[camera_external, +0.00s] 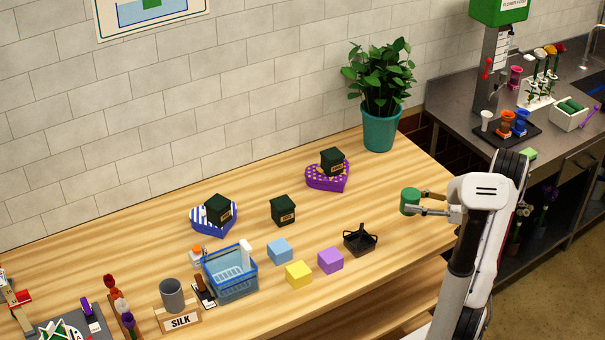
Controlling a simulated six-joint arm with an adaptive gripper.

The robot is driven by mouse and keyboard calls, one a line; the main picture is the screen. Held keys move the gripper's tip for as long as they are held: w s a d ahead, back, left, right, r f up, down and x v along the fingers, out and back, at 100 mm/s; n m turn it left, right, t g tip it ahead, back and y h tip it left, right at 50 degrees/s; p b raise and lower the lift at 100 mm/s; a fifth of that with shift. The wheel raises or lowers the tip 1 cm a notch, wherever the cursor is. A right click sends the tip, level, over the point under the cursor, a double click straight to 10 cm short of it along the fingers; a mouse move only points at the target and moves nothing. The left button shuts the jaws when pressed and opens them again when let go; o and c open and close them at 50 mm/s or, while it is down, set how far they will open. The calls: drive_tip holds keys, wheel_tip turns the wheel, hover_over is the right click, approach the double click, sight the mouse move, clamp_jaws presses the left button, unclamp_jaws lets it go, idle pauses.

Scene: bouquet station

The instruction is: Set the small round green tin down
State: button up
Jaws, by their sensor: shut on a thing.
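The small round green tin (409,202) is between the fingers of my gripper (416,203), near the right end of the wooden table. My gripper is shut on it, with one finger on its far side and one on its near side. The tin looks upright. I cannot tell from this one view whether it touches the table or hangs a little above it.
A black openwork holder (360,240) stands left of and in front of the tin. A purple heart-shaped box (325,183) with a dark cube on it and a potted plant (380,128) stand behind. Purple (330,260) and yellow (299,273) cubes lie further left. Bare wood surrounds the tin.

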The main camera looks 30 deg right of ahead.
drive_tip(key=w+d+m+t+h, duration=0.1)
drive_tip(key=d+m+t+h, duration=0.1)
drive_tip(key=d, duration=0.5)
drive_tip(key=w+d+m+t+h, duration=0.1)
drive_tip(key=d+h, duration=0.3)
drive_tip(key=d, duration=0.4)
drive_tip(key=shift+w+d+r+m+t, duration=0.2)
drive_tip(key=shift+m+t, duration=0.3)
drive_tip(key=shift+m, duration=0.4)
drive_tip(key=shift+f, duration=0.2)
drive_tip(key=shift+f, duration=2.95)
drive_tip(key=shift+f, duration=0.15)
drive_tip(key=shift+f, duration=1.75)
drive_tip(key=shift+f, duration=0.15)
drive_tip(key=o, duration=1.3)
drive_tip(key=shift+c, duration=0.2)
